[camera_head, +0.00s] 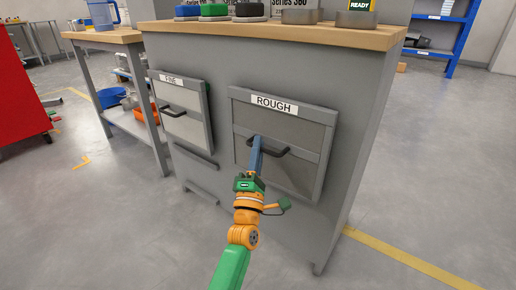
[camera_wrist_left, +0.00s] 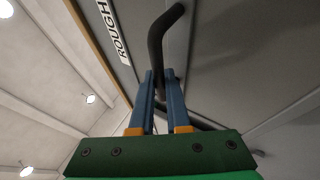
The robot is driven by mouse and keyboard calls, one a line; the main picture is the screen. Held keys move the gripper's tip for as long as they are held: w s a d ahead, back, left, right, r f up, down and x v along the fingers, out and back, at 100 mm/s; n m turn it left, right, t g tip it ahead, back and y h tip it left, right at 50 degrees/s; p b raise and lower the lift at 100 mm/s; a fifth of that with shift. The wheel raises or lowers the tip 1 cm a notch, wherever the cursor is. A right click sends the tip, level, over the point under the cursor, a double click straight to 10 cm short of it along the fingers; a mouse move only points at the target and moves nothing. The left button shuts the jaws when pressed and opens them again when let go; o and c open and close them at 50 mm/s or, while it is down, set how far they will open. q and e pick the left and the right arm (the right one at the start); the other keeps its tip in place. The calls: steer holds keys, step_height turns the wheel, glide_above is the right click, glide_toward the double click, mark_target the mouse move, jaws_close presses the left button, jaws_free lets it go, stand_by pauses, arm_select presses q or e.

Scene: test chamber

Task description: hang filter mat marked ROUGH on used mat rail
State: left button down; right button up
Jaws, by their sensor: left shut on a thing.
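The filter mat marked ROUGH (camera_head: 308,168) is a grey framed panel with a white label at its top and a dark bar handle. It sits against the front of the grey cabinet. My left gripper (camera_head: 256,146) is shut on the left part of that handle. In the left wrist view the blue fingers of my left gripper (camera_wrist_left: 156,84) close around the dark handle (camera_wrist_left: 165,35), beside the ROUGH label (camera_wrist_left: 115,35). A second panel marked FINE (camera_head: 184,124) sits to the left. I cannot make out a used mat rail. My right gripper is not in view.
The grey cabinet (camera_head: 345,190) has a wooden top (camera_head: 350,32) with coloured round lids and containers. A workbench (camera_head: 100,36) with a blue jug stands at left, beside a red cabinet (camera_head: 18,105). Open floor lies to the right, with a yellow line.

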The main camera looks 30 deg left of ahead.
arm_select(q)
steer(key=shift+f, duration=0.2)
steer(key=c, duration=0.8)
jaws_free()
steer(key=shift+r, duration=0.1)
